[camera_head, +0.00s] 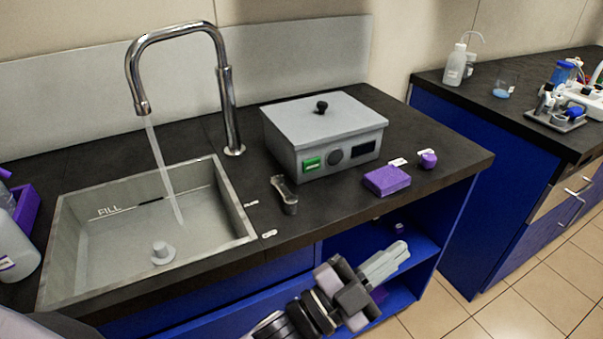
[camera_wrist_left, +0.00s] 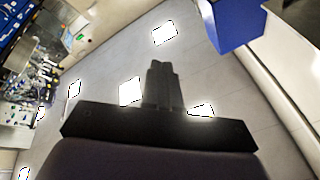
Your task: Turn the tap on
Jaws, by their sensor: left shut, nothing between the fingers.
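The chrome tap (camera_head: 229,110) stands behind the sink in the head view. Its spout arches to the left, and a stream of water (camera_head: 161,165) runs from it into the grey sink (camera_head: 240,217). A small metal lever (camera_head: 287,195) stands on the dark counter right of the sink, its handle tilted up and left. My left gripper (camera_head: 400,250) is in front of the counter, below and right of the lever and apart from it. Its fingers are together and empty, pointing up and right. The closed fingers also show in the left wrist view (camera_wrist_left: 161,68). My right gripper is not in view.
A grey lidded box (camera_head: 325,130) stands behind the lever. A purple block (camera_head: 387,180) and a small purple knob (camera_head: 428,160) lie right of it. Blue open shelving (camera_head: 455,215) is under the counter. A second bench (camera_head: 520,110) holds bottles and glassware.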

